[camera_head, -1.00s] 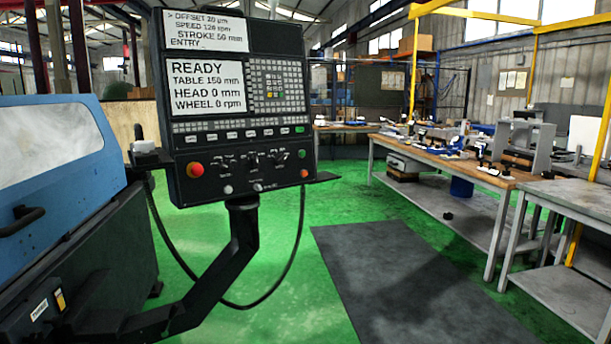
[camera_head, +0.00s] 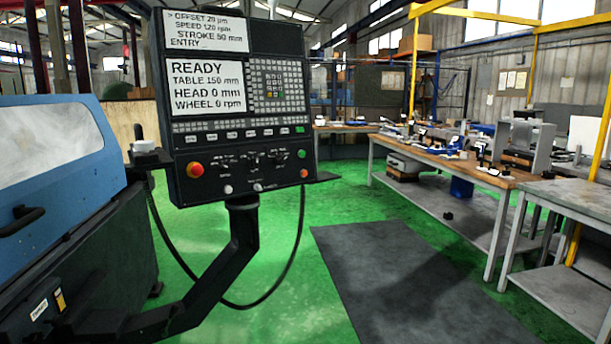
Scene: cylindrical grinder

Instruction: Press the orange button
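The control panel (camera_head: 240,130) of the grinder stands upright on a black bent arm, left of the middle in the head view. A small orange button (camera_head: 304,173) sits at the panel's lower right, just below a green button (camera_head: 301,154). Two pale knobs are at the bottom edge. The screen reads READY, TABLE 150 mm, HEAD 0 mm, WHEEL 0 rpm. Neither of my grippers shows in the view.
The blue grinder housing (camera_head: 50,150) fills the left side. A black cable hangs below the panel. A dark mat (camera_head: 410,285) lies on the green floor. A wooden-topped workbench (camera_head: 425,155) and a grey table (camera_head: 575,197) stand at the right. The floor before the panel is clear.

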